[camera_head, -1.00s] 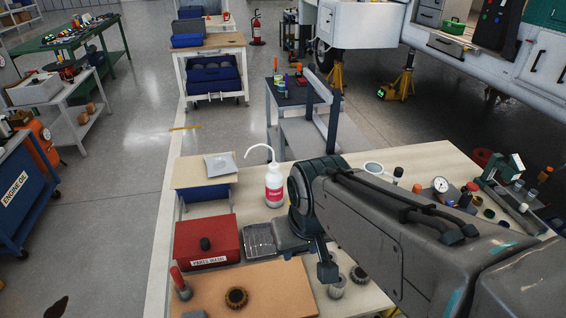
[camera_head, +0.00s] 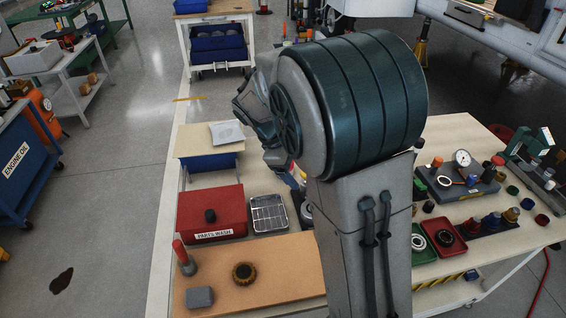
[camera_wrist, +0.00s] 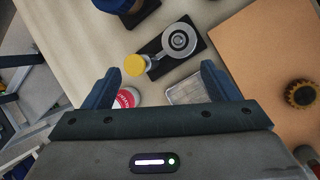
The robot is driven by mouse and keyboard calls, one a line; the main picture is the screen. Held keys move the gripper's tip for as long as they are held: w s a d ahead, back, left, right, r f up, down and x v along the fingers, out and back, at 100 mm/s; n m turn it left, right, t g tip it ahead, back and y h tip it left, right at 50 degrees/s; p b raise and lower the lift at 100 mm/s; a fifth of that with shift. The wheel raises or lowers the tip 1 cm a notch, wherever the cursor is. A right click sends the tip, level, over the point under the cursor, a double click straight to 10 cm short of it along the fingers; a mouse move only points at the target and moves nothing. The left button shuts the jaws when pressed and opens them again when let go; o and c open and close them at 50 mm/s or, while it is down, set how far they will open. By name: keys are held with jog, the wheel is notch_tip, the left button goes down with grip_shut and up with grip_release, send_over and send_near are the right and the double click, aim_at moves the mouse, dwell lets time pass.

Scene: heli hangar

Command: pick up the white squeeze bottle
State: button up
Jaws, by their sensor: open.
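The white squeeze bottle (camera_wrist: 127,97) seems to show in the wrist view only as a small white and red-pink patch near my left finger, with most of it hidden behind my gripper. In the head view my arm covers most of the place where it stood, and I cannot make it out clearly. My gripper (camera_wrist: 160,70) is open, its two dark blue fingers apart with nothing held between them. A wire tray (camera_wrist: 186,90) shows close to the right finger; I cannot tell the exact gap to the bottle.
The red parts wash box (camera_head: 210,214) stands left of the wire tray (camera_head: 269,213). A brown board (camera_head: 262,277) with a gear (camera_head: 243,272) lies in front. A round metal part with a yellow-capped piece (camera_wrist: 136,66) lies ahead of my fingers. The right side holds a gauge (camera_head: 462,158) and small parts.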

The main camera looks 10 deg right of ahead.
jog(key=w+a+f+n+t+h+b, duration=0.4)
jog(key=w+a+f+n+h, duration=0.35)
jog(key=w+a+n, duration=0.5)
jog(key=shift+m, duration=0.85)
jog(key=shift+w+x, duration=0.2)
jog(key=shift+x, duration=3.6)
jog(key=shift+w+x, duration=0.2)
jog(key=shift+x, duration=3.55)
jog(key=shift+a, duration=0.1)
jog(key=shift+c, duration=0.3)
